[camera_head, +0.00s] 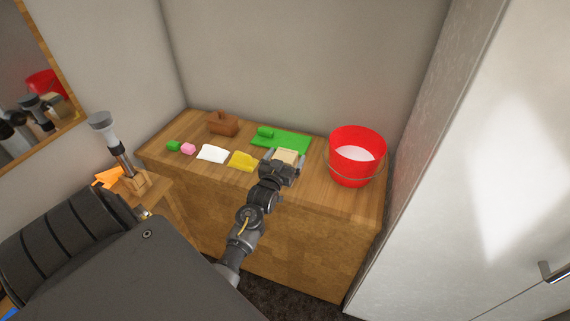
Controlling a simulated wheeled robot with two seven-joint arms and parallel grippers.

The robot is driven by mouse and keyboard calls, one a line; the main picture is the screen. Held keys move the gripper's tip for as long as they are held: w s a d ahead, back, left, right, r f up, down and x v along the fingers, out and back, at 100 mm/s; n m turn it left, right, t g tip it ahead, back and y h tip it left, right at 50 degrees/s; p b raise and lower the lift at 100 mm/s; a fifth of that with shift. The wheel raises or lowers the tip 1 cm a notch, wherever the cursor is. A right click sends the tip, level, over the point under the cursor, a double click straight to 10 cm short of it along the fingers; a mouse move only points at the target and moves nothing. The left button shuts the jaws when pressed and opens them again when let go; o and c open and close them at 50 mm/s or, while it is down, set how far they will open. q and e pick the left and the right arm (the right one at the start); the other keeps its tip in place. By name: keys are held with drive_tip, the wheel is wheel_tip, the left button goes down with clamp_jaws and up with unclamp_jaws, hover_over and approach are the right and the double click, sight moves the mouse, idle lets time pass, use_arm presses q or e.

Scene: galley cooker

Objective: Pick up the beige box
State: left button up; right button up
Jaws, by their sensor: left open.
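The beige box (287,155) is a small pale block on the wooden counter, in front of the green mat and left of the red bucket. My left gripper (281,162) is open at the box's near side, with its arm reaching up from the bottom of the view. The gripper covers the box's near part. I cannot tell whether the fingers touch it or stand around it. My right gripper is not in view.
The wooden counter (310,189) also holds a red bucket (357,168) with white contents, a green mat (292,142), a yellow cloth (242,161), a white cloth (212,153), a brown basket-like object (222,124), and small green and pink blocks. A tall pale cabinet stands at right.

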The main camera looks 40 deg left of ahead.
use_arm(q)
drive_tip(key=shift+x, duration=0.8)
drive_tip(key=shift+s, duration=0.1)
drive_tip(key=shift+c, duration=0.3)
drive_tip(key=c, duration=1.1)
drive_tip(key=shift+r, duration=0.1)
